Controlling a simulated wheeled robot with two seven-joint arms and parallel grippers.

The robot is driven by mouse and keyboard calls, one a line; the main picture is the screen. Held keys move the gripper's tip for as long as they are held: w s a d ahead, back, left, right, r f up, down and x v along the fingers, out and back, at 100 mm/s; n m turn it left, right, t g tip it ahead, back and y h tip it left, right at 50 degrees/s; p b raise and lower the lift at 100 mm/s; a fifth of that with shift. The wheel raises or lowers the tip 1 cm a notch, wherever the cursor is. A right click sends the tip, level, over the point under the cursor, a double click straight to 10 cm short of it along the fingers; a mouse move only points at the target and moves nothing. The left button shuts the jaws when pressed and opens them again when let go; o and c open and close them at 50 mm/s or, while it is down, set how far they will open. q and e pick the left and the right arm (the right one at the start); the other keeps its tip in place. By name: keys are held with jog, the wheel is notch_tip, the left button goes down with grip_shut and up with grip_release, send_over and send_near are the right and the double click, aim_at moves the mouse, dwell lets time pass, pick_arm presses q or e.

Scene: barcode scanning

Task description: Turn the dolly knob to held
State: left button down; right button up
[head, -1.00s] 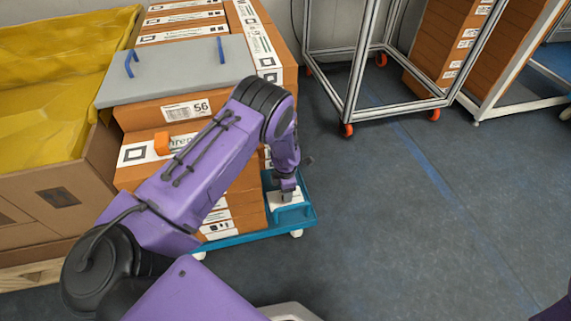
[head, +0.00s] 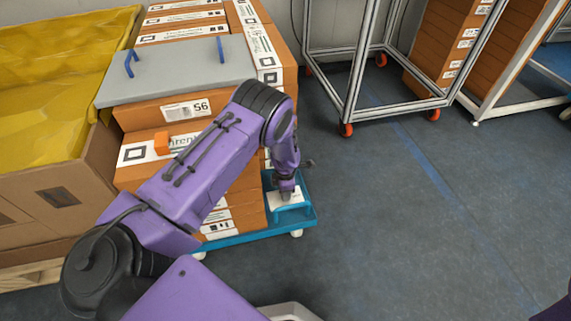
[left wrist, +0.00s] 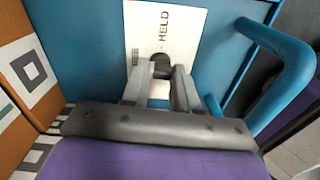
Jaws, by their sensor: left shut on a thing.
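The blue dolly (head: 262,233) stands on the floor with boxes stacked on it. At its front right corner is a white label plate (left wrist: 192,42) with the word HELD and a second, partly hidden word. A dark knob (left wrist: 160,63) sits on the plate, mostly hidden by my fingers; I cannot tell exactly where it points. My left gripper (head: 286,191) reaches down to the plate from above. In the left wrist view its fingers (left wrist: 160,80) are shut on the knob. My right gripper is not in view.
A blue handle bar (left wrist: 288,75) rises right beside the gripper. Orange boxes (head: 238,211) stand left of it, with a grey lid (head: 178,68) on top. A carton with yellow lining (head: 45,85) is at the left. The floor on the right is clear, before metal frame carts (head: 347,112).

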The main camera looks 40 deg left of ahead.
pick_arm(q)
jog(key=m+p, duration=0.1)
jog(key=m, duration=0.3)
jog(key=shift+r, duration=0.1)
jog(key=m, duration=0.4)
jog(key=shift+m+p, duration=0.3)
jog(key=m, duration=0.4)
jog(key=shift+m, duration=2.1)
jog(key=c, duration=0.9)
grip_release()
jog(key=shift+o, duration=0.2)
notch_tip(320, 180, up, 10)
jog(key=p, duration=0.4)
jog(key=shift+r, duration=0.2)
